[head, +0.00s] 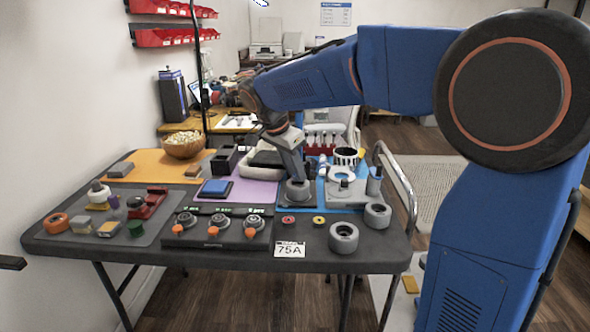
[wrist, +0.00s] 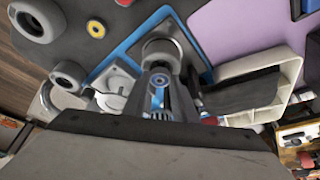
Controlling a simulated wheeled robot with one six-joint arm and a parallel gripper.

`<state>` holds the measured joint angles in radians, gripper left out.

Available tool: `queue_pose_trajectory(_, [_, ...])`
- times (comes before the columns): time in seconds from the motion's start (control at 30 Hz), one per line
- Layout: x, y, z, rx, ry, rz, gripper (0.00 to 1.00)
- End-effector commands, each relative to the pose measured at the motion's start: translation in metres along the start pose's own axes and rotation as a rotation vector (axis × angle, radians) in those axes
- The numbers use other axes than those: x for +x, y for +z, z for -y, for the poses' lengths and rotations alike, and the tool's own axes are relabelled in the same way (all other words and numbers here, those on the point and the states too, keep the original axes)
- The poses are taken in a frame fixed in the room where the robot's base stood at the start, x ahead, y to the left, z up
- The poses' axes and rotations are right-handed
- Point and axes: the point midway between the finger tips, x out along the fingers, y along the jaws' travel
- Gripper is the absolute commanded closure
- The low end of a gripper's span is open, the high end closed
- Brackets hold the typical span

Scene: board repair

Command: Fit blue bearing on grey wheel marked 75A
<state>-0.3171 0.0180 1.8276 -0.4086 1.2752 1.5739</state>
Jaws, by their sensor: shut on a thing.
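My gripper (head: 297,178) points down over the blue mat at the right of the table. In the wrist view my gripper (wrist: 160,92) is shut on a small blue bearing (wrist: 160,81). A grey wheel (head: 297,192) is just below the fingers; it also shows in the wrist view (wrist: 161,48), just beyond the bearing. I cannot tell whether they touch. Two more grey wheels (head: 343,238) and (head: 377,215) lie at the right front. A card reading 75A (head: 289,250) is at the table's front edge. No marking is readable on the wheels.
Red (head: 288,219) and yellow (head: 319,220) rings lie in front of the mat. A grey fixture (head: 346,188) and a striped cup (head: 346,156) stand right of my gripper. A black rack (head: 213,240) with knobs and a tray of parts (head: 105,228) are to the left.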

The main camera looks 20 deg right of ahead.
Motion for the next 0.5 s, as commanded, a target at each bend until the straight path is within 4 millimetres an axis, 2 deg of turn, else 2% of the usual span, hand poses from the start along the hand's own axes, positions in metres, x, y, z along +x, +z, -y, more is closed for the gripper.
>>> queue_pose_trajectory(0.5, [0.0034,0.0014,-0.0001,0.0,0.001,0.0,0.97])
